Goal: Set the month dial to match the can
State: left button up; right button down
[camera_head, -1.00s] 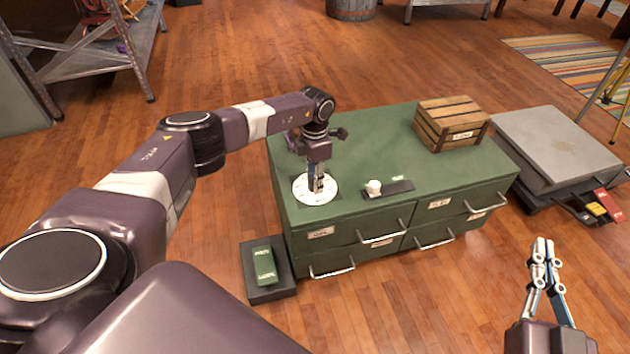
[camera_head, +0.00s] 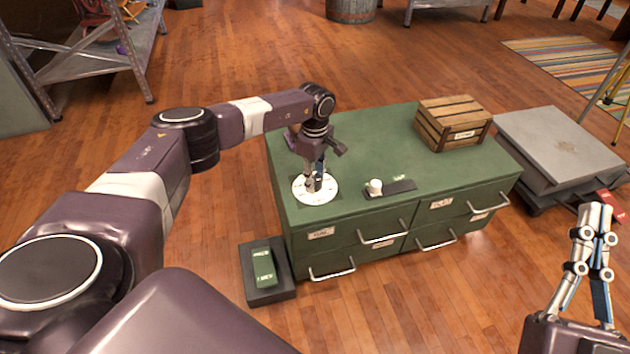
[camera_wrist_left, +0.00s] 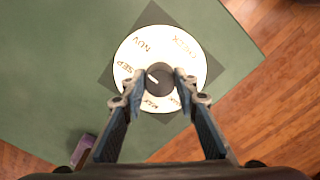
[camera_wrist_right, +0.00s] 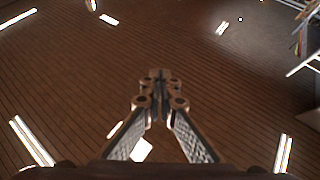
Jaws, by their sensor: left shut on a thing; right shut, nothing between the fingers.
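The month dial (camera_head: 301,194) is a white disc on the left end of the green cabinet top. In the left wrist view the dial (camera_wrist_left: 140,45) shows month words such as NOV and SEP around a dark knob (camera_wrist_left: 160,79) with a white pointer line. The line points to the upper left, roughly between NOV and SEP. My left gripper (camera_head: 315,184) is shut on the knob from above, a finger on each side. The can (camera_head: 263,266) seems to be the green item with pale lettering on a dark block; the lettering is too small to read. My right gripper (camera_head: 597,212) is shut and empty.
The green cabinet (camera_head: 370,130) has several drawers with protruding handles. A wooden crate (camera_head: 452,122) and a dark slider plate with a white knob (camera_head: 375,187) are on its top. A grey platform (camera_head: 560,145) stands to the right.

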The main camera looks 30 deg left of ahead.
pick_arm(q)
jog(key=shift+m+b, duration=0.35)
jog(key=shift+m, duration=1.75)
pick_arm(e)
jog(key=shift+s+d+r+t+y, duration=0.15)
jog(key=shift+s+r+t, duration=0.4)
jog(key=shift+s+r, duration=0.3)
jog(key=shift+s+d+r+t+y, duration=0.15)
jog(key=shift+s+r+t, duration=0.45)
jog(key=shift+r, duration=0.3)
jog(key=shift+a, duration=0.1)
pick_arm(q)
jog(key=o, duration=1.1)
jog(key=shift+o, duration=0.2)
notch_tip(320, 180, up, 12)
